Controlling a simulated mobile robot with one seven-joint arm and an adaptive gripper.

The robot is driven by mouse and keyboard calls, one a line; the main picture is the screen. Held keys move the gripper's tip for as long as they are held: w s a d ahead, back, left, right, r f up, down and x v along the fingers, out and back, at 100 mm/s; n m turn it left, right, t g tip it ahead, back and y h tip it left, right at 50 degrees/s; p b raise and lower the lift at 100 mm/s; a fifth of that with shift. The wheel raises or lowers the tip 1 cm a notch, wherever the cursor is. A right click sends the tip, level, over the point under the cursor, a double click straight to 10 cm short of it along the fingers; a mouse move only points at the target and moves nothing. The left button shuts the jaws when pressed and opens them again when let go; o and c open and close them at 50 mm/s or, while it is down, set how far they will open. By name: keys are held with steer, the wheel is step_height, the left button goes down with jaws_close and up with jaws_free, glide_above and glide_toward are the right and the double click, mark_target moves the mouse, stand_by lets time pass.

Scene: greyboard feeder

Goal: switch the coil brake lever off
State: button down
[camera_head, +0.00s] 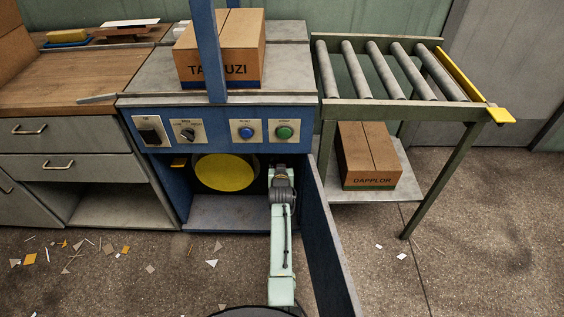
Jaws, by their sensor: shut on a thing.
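My arm reaches from the bottom of the view into the open lower bay of the blue machine (160,200). My gripper (280,168) is at the far end of the arm, at the right side of the bay, right of the round yellow coil face (224,172). My own wrist mostly hides its fingers. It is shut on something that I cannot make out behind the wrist. I cannot pick out the coil brake lever or its position. A small orange tab (178,162) shows at the bay's upper left, apart from my gripper.
A blue door (328,240) stands open close to the right of my arm. The control panel (215,132) with knobs and buttons is above the bay. A roller table (400,112) stands at right, a carton (366,160) on its lower shelf. Scraps litter the floor.

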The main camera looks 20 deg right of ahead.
steer(key=shift+w+r, duration=0.3)
steer(key=shift+r, duration=0.75)
steer(key=c, duration=1.2)
jaws_free()
steer(key=shift+c, duration=0.2)
steer(key=o, duration=0.4)
steer(key=shift+f, duration=0.25)
steer(key=shift+c, duration=0.2)
steer(key=shift+s, duration=0.1)
steer(key=shift+s, duration=0.1)
steer(key=shift+s+a, duration=0.1)
steer(key=shift+s, duration=0.2)
steer(key=v, duration=1.1)
steer(key=shift+s, duration=0.1)
